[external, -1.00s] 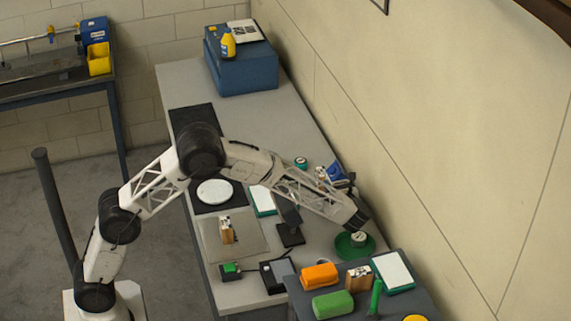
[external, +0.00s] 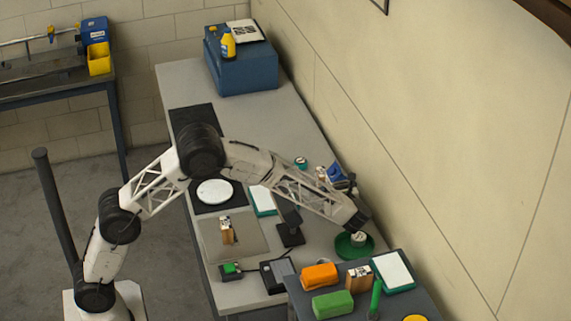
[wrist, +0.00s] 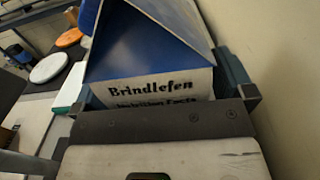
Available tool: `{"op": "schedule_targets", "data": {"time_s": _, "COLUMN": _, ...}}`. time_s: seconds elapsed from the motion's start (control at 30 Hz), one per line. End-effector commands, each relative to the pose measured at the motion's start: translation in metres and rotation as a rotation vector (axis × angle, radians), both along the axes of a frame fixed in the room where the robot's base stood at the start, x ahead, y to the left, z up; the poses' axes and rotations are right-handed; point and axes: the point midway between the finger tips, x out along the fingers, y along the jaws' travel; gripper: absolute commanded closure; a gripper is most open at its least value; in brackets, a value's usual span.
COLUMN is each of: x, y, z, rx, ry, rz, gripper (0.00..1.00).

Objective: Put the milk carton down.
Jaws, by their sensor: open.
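The milk carton (wrist: 150,55) has a blue gabled top and a white side lettered "Brindlefen". It stands upright straight ahead of my gripper (wrist: 160,100) in the wrist view. My gripper is open, with one dark finger on each side of the carton. The carton's lower part is hidden behind my gripper's dark crosspiece, so its contact with the table cannot be seen. In the external view, a small blue patch of the carton (external: 338,174) shows just behind the end of my arm, near the wall.
A green round dish (external: 354,247) is just below my wrist. A side table in front holds an orange block (external: 319,276), a green block (external: 333,303) and a small carton (external: 359,279). A white plate (external: 214,192) lies left. The wall is close on the right.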

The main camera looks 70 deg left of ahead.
Motion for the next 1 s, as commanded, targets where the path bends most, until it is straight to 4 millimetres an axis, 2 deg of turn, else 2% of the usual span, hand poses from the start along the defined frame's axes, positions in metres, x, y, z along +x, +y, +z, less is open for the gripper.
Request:
{"op": "schedule_targets", "data": {"time_s": 0.27, "x": 0.000, "y": -0.017, "z": 0.002, "rx": 0.000, "ry": 0.000, "rz": -0.001, "gripper": 0.00}}
{"op": "schedule_targets", "data": {"time_s": 0.8, "x": 0.000, "y": -0.099, "z": 0.002, "rx": 0.000, "ry": -0.001, "rz": -0.002, "gripper": 0.00}}
{"op": "schedule_targets", "data": {"time_s": 1.0, "x": 0.000, "y": -0.115, "z": 0.002, "rx": 0.000, "ry": -0.001, "rz": 0.000, "gripper": 0.00}}
